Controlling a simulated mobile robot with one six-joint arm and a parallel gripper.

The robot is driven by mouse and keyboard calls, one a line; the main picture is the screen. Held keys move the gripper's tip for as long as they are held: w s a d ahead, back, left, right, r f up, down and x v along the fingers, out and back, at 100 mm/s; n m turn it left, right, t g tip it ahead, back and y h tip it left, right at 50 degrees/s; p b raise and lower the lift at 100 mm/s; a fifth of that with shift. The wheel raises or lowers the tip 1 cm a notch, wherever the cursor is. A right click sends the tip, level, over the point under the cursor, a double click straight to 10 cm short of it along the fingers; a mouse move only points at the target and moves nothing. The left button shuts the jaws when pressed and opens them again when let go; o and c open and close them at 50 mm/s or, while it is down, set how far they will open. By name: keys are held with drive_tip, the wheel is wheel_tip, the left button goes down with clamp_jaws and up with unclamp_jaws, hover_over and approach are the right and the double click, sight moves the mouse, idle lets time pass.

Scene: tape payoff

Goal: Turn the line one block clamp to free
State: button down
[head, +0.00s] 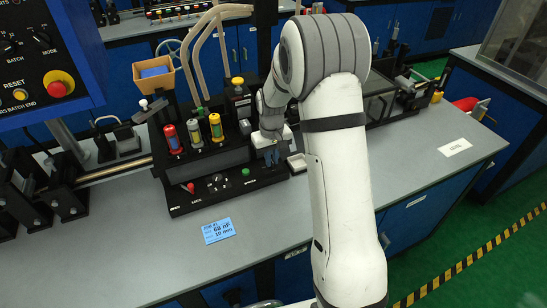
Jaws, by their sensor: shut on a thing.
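My gripper (271,154) is low over the right end of the black control panel (225,195), right of the green button (245,172). Its fingers are shut on a small part there, which looks to be the line one block clamp. The fingers and wrist hide the clamp, so its turn position does not show.
Red, olive and yellow cylinders stand on the black block (205,158) behind the panel. A black post with a yellow top (238,95) stands close to my wrist. A small white tray (297,162) sits right of the gripper. The grey bench (420,165) is mostly clear at the right.

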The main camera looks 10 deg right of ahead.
drive_tip(key=shift+d, duration=0.2)
drive_tip(key=shift+a, duration=0.15)
drive_tip(key=shift+a+m+b, duration=0.15)
drive_tip(key=shift+m+b, duration=0.7)
drive_tip(key=shift+m, duration=0.95)
drive_tip(key=m, duration=0.2)
drive_tip(key=m+b, duration=0.1)
drive_tip(key=m, duration=0.2)
drive_tip(key=shift+w+a+m+b, duration=0.1)
drive_tip(key=shift+a+m+b, duration=0.1)
drive_tip(key=shift+m+b, duration=0.1)
drive_tip(key=m+b, duration=0.1)
drive_tip(key=m, duration=0.3)
drive_tip(key=shift+w+a, duration=0.1)
drive_tip(key=shift+w+a+r+m, duration=0.1)
drive_tip(key=shift+m, duration=1.05)
drive_tip(key=shift+w+m, duration=0.1)
drive_tip(key=shift+m, duration=1.05)
drive_tip(key=c, duration=1.5)
unclamp_jaws()
